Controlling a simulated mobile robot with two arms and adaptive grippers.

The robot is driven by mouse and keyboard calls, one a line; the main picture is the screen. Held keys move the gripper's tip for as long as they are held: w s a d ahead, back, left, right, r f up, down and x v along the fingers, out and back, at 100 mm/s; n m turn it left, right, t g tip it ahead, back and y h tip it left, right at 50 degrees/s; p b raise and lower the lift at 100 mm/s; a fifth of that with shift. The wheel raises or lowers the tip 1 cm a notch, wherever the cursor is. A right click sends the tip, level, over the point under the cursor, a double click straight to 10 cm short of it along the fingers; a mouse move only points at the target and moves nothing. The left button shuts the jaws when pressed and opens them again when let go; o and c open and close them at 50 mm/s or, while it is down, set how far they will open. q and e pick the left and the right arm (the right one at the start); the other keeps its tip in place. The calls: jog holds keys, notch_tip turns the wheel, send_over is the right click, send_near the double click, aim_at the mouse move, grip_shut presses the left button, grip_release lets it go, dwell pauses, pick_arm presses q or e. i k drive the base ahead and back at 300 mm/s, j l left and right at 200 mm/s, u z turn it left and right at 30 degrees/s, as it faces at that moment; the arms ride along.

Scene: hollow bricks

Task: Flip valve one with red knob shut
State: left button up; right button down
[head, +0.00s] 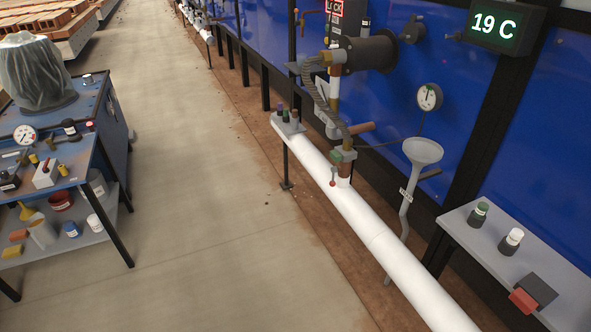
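A small valve lever with a red knob (332,183) hangs by the brass valve body (345,162) on top of the white pipe (375,232). A green part (337,156) sits at the lever's upper end. A brown handle (360,128) sticks out to the right above the valve. The valve is small in view, and any number marking on it cannot be read. Neither of my grippers is in view.
A blue cart (60,185) with gauges, bottles and tools stands at the left. A funnel (422,152) on a stem stands right of the pipe. A grey shelf (550,262) with bottles is at the right. The concrete floor (215,200) between is clear.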

aim_at(334, 170)
jog(key=i+u, duration=0.3)
jog(key=i, duration=0.3)
jog(key=i+l+u, duration=0.25)
jog(key=i, duration=0.3)
